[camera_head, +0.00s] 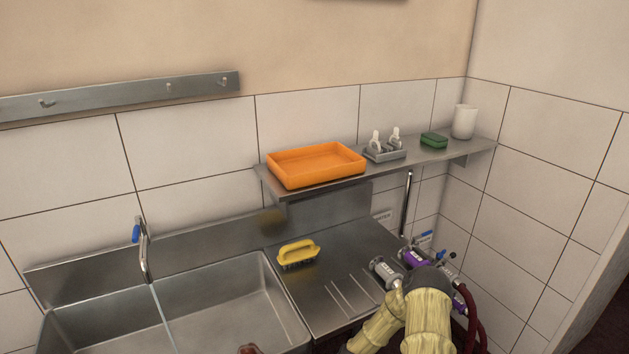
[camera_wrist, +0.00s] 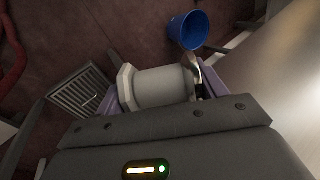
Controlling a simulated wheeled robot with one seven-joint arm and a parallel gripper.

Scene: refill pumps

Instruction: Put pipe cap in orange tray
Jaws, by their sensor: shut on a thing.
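The orange tray (camera_head: 316,165) sits on the left end of the wall shelf and looks empty. My arm comes up from the lower right in the head view, well below and to the right of the tray. In the wrist view my gripper (camera_wrist: 160,88) is shut on the pipe cap (camera_wrist: 158,86), a pale grey cylinder with a wider faceted rim at its left end. The cap lies sideways between the two purple fingers. In the head view I cannot clearly tell the cap from the fittings around my gripper.
The metal shelf (camera_head: 350,177) also holds a grey holder (camera_head: 384,153) with white items, a green sponge (camera_head: 434,140) and a white cup (camera_head: 464,122). A yellow brush (camera_head: 298,253) lies on the counter beside the sink (camera_head: 200,310). A blue bucket (camera_wrist: 188,30) stands on the floor.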

